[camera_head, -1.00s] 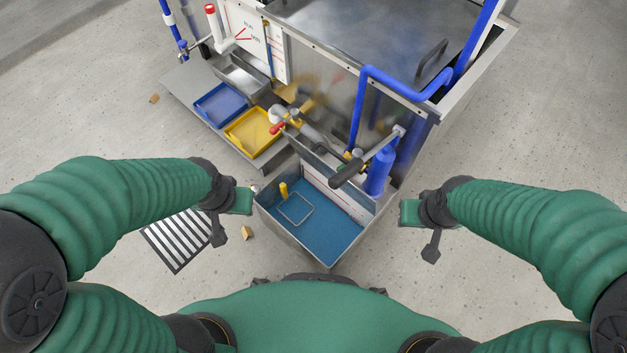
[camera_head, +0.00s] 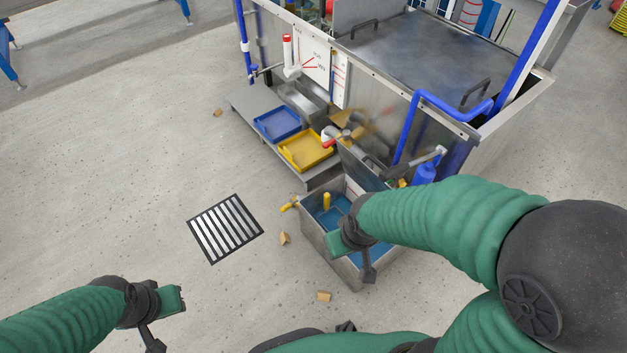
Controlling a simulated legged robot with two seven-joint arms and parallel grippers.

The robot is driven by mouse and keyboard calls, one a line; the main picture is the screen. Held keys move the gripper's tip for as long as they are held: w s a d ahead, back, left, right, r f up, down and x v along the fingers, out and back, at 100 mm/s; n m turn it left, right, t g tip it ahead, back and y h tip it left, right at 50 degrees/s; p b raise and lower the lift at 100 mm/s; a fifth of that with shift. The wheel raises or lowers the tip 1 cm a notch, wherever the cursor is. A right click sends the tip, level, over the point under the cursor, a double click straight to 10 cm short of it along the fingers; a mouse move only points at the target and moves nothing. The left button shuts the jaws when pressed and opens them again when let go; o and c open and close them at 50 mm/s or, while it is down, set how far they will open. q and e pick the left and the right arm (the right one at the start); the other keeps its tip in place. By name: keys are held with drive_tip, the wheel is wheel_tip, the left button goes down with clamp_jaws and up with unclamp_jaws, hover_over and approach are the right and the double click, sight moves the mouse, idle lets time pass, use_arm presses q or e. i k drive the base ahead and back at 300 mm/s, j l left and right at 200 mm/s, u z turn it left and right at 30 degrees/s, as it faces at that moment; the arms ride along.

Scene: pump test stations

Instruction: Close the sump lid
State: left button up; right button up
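The sump (camera_head: 343,268) is an open-topped metal box with blue water inside, standing on the floor against the tank. An upright grey panel with a dark handle, which looks like the sump lid (camera_head: 357,165), stands raised at its back edge. My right gripper (camera_head: 350,250) is in front of the sump's opening and hides much of it; I cannot tell whether it touches the box. My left gripper (camera_head: 165,315) is low at the left over bare floor, well away from the sump. I cannot tell whether either gripper is open or shut.
A lever with a dark grip (camera_head: 400,170) and a blue pipe (camera_head: 408,125) are close behind the sump. Yellow (camera_head: 304,163) and blue (camera_head: 277,134) trays sit on a low shelf. A floor grate (camera_head: 225,229) and small blocks (camera_head: 324,296) lie on the floor. The left floor is open.

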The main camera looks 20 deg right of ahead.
sight(355, 167)
drive_tip(key=l+u, duration=0.15)
drive_tip(key=l, duration=0.5)
drive_tip(key=l+u, duration=0.15)
drive_tip(key=l, duration=0.45)
drive_tip(key=k+l+u, duration=0.15)
drive_tip(key=l, duration=0.45)
drive_tip(key=k+l+u, duration=0.1)
drive_tip(key=l, duration=0.8)
drive_tip(key=k+l, duration=0.1)
drive_tip(key=l, duration=0.2)
drive_tip(key=k, duration=0.5)
drive_tip(key=i+j, duration=0.1)
